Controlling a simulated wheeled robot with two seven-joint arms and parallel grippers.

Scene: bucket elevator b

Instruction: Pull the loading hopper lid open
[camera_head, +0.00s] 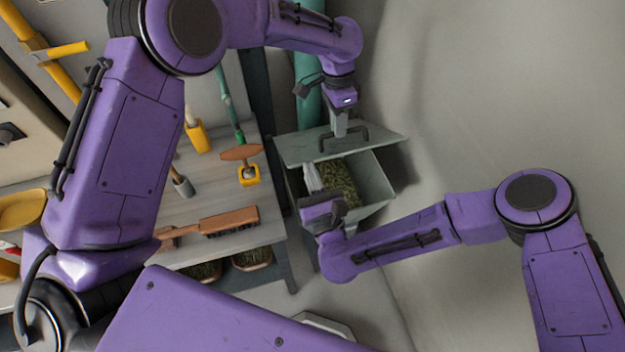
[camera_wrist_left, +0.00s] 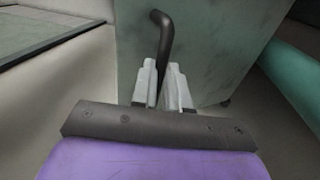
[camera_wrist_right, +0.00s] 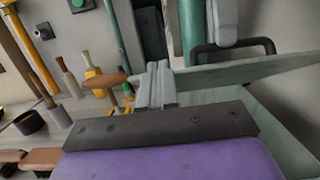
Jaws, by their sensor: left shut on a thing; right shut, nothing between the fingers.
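The grey-green loading hopper (camera_head: 374,190) stands right of the workbench, with green grain-like material visible inside. Its lid (camera_head: 376,138) is raised off the front of the opening, and the right wrist view shows the lid (camera_wrist_right: 275,68) nearly edge-on above the hopper wall. My left gripper (camera_head: 338,125) is shut on the dark lid handle (camera_head: 356,131); in the left wrist view the handle (camera_wrist_left: 166,35) rises between the fingers. My right gripper (camera_head: 311,178) is shut and empty at the opening's left side, below the lid; contact with the lid is unclear.
The workbench (camera_head: 190,215) on the left holds a brush (camera_head: 229,221), a wooden-handled tool in a yellow holder (camera_head: 248,176) and other tools. A green pipe (camera_head: 307,85) stands behind the hopper. A curved grey wall (camera_head: 500,90) fills the right side.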

